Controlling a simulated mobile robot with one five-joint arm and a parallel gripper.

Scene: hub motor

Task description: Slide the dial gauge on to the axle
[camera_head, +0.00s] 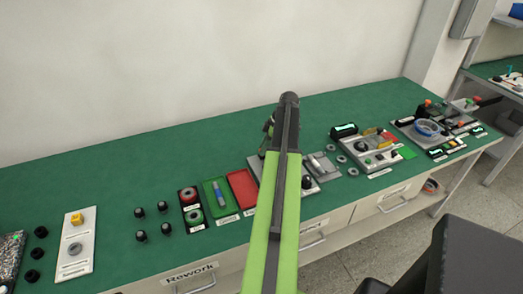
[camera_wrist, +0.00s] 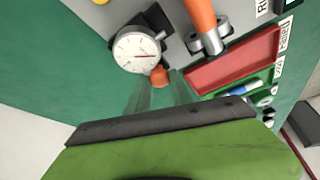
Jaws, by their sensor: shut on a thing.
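The dial gauge (camera_wrist: 135,50) has a round white face with a red needle and a metal rim. It shows in the wrist view, with a small orange knob (camera_wrist: 158,77) at its lower right. My gripper (camera_wrist: 162,80) is shut on the gauge at this orange end; the exact contact is blurred by the see-through fingers. An orange rod (camera_wrist: 200,14) stands in a grey metal fitting (camera_wrist: 210,42) right of the gauge, apart from it; I cannot tell whether it is the axle. In the head view my arm hides the gauge and most of my gripper.
A red tray (camera_head: 242,188) and a green tray (camera_head: 219,198) lie left of my arm on the green bench (camera_head: 120,150). Rings, black knobs and grey fixture plates (camera_head: 367,150) line the bench front. The bench's back strip is mostly clear.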

